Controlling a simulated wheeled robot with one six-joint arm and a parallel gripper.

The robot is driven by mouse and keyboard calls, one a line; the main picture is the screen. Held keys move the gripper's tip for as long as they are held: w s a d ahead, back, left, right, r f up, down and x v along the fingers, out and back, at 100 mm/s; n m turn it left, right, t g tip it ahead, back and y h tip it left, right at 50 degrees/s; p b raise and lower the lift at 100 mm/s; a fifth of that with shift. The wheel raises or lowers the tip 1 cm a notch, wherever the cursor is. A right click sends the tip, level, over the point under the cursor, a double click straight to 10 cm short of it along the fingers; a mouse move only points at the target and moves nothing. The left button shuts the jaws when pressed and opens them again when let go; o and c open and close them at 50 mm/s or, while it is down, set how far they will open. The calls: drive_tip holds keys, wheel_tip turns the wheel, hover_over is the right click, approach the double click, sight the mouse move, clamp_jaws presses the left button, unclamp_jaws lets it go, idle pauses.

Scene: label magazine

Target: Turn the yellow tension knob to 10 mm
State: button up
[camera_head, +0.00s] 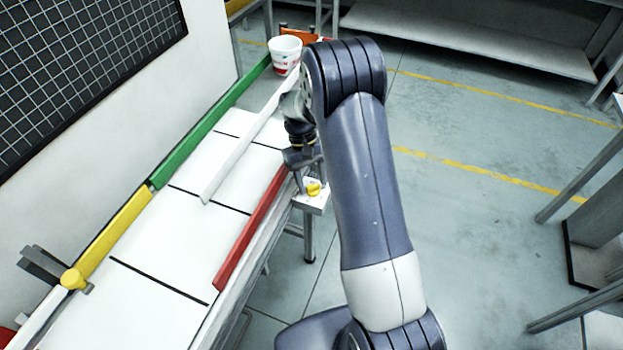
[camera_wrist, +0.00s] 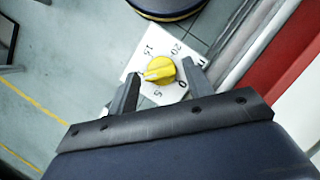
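The yellow tension knob (camera_head: 313,189) sits on a small white plate beside the conveyor in the head view. In the wrist view the knob (camera_wrist: 161,69) is in the middle of a white dial plate (camera_wrist: 136,63) marked 0, 5, 15 and 20. Its pale pointer mark faces left, between the 5 and the 15. I cannot read a 10; my left finger covers part of that side. My gripper (camera_wrist: 161,68) is open, one finger on each side of the knob in the picture, with visible gaps. In the head view my gripper (camera_head: 300,172) is just behind the knob.
A red rail (camera_head: 250,228) runs along the conveyor's near edge, close to my gripper. Green (camera_head: 210,125) and yellow (camera_head: 118,230) rails line the far side. A white cup (camera_head: 285,55) stands at the far end.

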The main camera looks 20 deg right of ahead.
drive_tip(key=shift+o, duration=0.7)
drive_tip(key=d+v, duration=0.1)
drive_tip(key=v, duration=0.9)
drive_tip(key=shift+a+r+b, duration=0.3)
drive_tip(key=shift+a+r, duration=0.1)
drive_tip(key=shift+a, duration=0.1)
drive_tip(key=shift+w, duration=0.15)
drive_tip(key=x, duration=1.1)
drive_tip(key=shift+p, duration=0.35)
drive_tip(key=shift+n, duration=0.3)
